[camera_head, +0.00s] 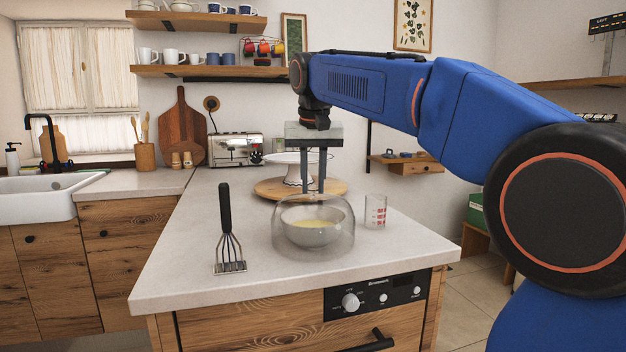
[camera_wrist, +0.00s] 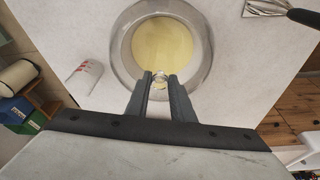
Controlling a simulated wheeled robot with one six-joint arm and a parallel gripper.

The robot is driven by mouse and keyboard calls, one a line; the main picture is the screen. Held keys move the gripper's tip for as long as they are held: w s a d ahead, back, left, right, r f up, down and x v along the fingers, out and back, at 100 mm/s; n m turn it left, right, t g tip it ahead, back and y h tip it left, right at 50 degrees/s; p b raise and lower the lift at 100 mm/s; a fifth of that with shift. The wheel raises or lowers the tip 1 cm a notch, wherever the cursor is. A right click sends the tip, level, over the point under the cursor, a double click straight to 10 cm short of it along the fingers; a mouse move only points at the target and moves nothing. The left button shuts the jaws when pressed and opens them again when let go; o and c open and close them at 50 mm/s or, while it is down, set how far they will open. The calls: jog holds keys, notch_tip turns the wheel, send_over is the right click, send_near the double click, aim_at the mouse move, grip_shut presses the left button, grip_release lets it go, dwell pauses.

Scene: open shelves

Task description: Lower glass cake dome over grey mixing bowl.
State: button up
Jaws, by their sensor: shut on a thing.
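The clear glass cake dome (camera_head: 340,246) is around the grey mixing bowl (camera_head: 312,236) on the white counter in the head view. Its lower rim looks at or very close to the counter; I cannot tell whether it touches. The bowl holds something pale yellow and sits upright inside the dome. My gripper (camera_head: 314,190) is above, pointing down, shut on the dome's top knob. In the wrist view the knob (camera_wrist: 160,80) is between my fingertips, and the dome's round rim (camera_wrist: 118,58) encircles the bowl (camera_wrist: 135,62).
A measuring cup (camera_head: 376,211) stands close right of the dome. A potato masher (camera_head: 229,235) is to the left. Behind are a round wooden board (camera_head: 268,188) and a white cake stand (camera_head: 291,172).

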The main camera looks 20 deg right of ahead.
jog(key=shift+f, duration=0.4)
jog(key=o, duration=1)
jog(key=shift+r, duration=0.1)
jog(key=v, duration=1.7)
jog(key=shift+s+r, duration=0.1)
jog(key=s+d+f+n, duration=0.1)
jog(key=s+d+f, duration=0.1)
jog(key=s+f, duration=0.7)
jog(key=s+d+f+t, duration=0.1)
jog(key=s+d+f, duration=0.2)
jog(key=s+f, duration=0.7)
jog(key=s+d+f+n, duration=0.1)
jog(key=s+f, duration=0.8)
jog(key=f, duration=1.9)
jog(key=shift+s+d+f+n+t+y, duration=0.1)
jog(key=shift+d+n+t+y, duration=0.1)
jog(key=shift+d, duration=0.35)
jog(key=shift+s+d+f+n+t+y, duration=0.1)
jog(key=shift+d+t+y, duration=0.1)
jog(key=shift+d, duration=0.4)
